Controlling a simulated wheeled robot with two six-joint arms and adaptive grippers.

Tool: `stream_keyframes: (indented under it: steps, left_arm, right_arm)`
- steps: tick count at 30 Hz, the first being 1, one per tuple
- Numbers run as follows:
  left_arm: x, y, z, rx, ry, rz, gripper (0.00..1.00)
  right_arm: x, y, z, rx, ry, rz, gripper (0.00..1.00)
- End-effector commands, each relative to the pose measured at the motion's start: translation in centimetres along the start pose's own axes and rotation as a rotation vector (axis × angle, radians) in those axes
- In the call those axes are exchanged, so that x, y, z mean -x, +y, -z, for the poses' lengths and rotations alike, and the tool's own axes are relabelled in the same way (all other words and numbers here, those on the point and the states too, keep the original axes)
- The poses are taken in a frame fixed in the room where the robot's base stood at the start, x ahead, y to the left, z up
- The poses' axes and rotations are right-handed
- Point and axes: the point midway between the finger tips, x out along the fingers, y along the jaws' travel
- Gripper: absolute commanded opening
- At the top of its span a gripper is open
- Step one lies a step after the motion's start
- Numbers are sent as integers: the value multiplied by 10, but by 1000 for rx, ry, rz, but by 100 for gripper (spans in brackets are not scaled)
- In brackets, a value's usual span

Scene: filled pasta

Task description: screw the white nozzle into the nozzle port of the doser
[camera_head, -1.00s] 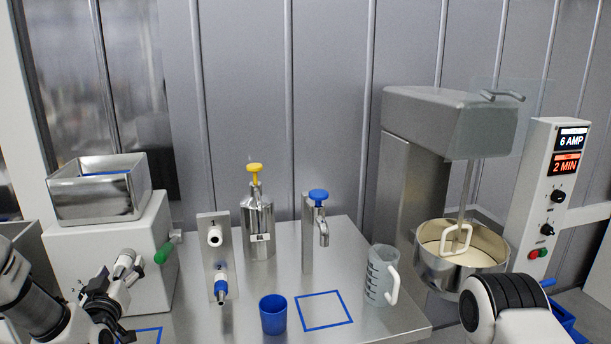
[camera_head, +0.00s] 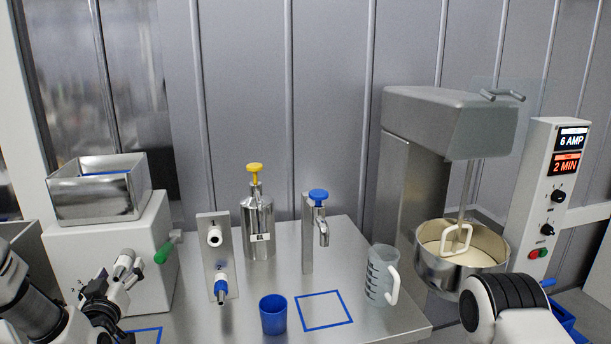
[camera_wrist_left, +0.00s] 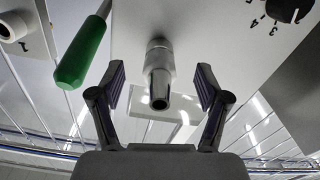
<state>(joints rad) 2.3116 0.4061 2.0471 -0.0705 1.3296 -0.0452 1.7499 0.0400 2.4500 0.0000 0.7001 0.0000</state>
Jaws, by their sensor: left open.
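The white doser (camera_head: 108,250) stands at the left with a steel hopper on top and a green-handled lever (camera_head: 166,247) on its side. In the left wrist view, a nozzle with a pale collar and a metal tip (camera_wrist_left: 158,88) points out from the doser's face, apparently the white nozzle at the nozzle port. The thread is hidden, so I cannot tell how deep it sits. My left gripper (camera_wrist_left: 160,88) is open, its fingers on either side of the nozzle with gaps. It also shows in the head view (camera_head: 118,285). My right gripper is out of view.
An upright plate (camera_head: 209,262) holds a bare white peg (camera_head: 214,236) and a blue nozzle (camera_head: 220,288). A blue cup (camera_head: 272,316), steel bottle (camera_head: 258,228), blue-topped tap (camera_head: 318,197) and measuring jug (camera_head: 379,278) stand right of it. A mixer (camera_head: 440,125) is farther right.

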Motion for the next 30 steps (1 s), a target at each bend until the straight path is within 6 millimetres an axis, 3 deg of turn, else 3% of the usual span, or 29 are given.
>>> stream_keyframes:
  steps: [18, 30]
  left_arm:
    - [59, 0, 0, 0, -1, -1, 76]
    - [66, 0, 0, 0, 0, 0, 76]
  right_arm:
    - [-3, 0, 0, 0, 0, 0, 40]
    - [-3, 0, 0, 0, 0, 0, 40]
